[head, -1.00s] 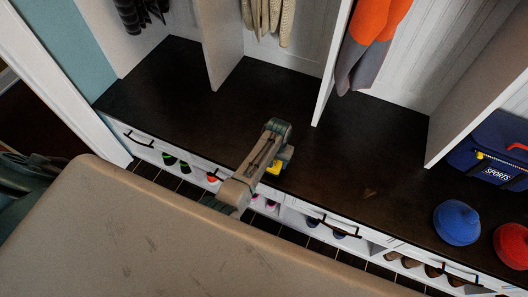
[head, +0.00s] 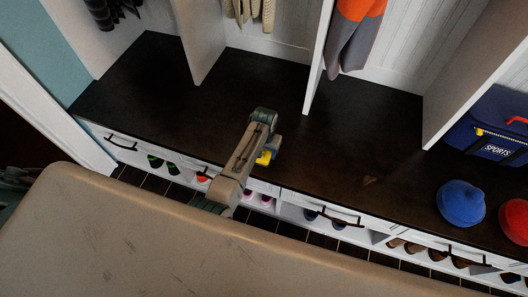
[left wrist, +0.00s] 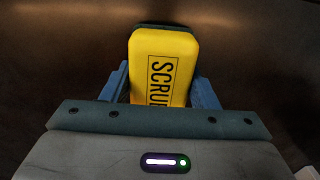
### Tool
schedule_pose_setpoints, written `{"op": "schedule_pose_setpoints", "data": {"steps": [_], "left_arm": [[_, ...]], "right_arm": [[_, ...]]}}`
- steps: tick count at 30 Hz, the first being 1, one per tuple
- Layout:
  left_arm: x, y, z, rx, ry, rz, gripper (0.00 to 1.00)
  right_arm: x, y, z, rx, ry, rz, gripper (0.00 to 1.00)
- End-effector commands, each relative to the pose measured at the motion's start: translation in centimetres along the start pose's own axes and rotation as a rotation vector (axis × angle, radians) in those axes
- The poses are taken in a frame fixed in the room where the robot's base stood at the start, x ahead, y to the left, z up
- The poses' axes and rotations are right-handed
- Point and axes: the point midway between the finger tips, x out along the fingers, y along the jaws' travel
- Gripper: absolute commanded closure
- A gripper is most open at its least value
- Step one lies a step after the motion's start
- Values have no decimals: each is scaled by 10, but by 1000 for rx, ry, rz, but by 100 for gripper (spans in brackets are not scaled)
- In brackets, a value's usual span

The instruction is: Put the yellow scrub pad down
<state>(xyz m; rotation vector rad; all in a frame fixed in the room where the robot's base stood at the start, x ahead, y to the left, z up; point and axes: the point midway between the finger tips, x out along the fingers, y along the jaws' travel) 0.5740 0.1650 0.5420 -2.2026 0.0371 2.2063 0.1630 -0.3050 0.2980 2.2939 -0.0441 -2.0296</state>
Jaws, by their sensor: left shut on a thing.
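The yellow scrub pad (left wrist: 164,62) is a yellow block with a dark green layer and the word "SCRUB", partly cut off by my gripper's body, in the left wrist view. My left gripper (left wrist: 163,88) is shut on it, with a blue finger on each side. In the head view the pad (head: 264,158) shows as a small yellow patch beside the left gripper (head: 268,150), over the front part of the dark bench top (head: 190,95). I cannot tell whether the pad touches the bench. My right gripper is not in view.
A blue hat (head: 461,203) and a red hat (head: 515,219) sit on the bench at the right. A blue sports bag (head: 497,135) stands behind them. White dividers (head: 312,70) rise from the bench. Drawers and shoe cubbies lie below its front edge. The bench around the gripper is clear.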

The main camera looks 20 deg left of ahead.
Motion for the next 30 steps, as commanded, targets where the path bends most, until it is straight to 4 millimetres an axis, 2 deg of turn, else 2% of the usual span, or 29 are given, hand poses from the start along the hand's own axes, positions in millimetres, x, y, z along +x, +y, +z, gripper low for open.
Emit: {"op": "schedule_pose_setpoints", "data": {"steps": [13,14,17,25,30], "left_arm": [[6,0,0,0,0,0,75],[6,0,0,0,1,0,42],[6,0,0,0,0,1,24],[6,3,1,0,-2,6,24],[-15,2,0,0,1,4,24]], "right_arm": [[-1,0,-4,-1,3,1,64],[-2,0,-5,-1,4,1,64],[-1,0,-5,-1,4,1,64],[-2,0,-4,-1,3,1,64],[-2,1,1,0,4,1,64]]}}
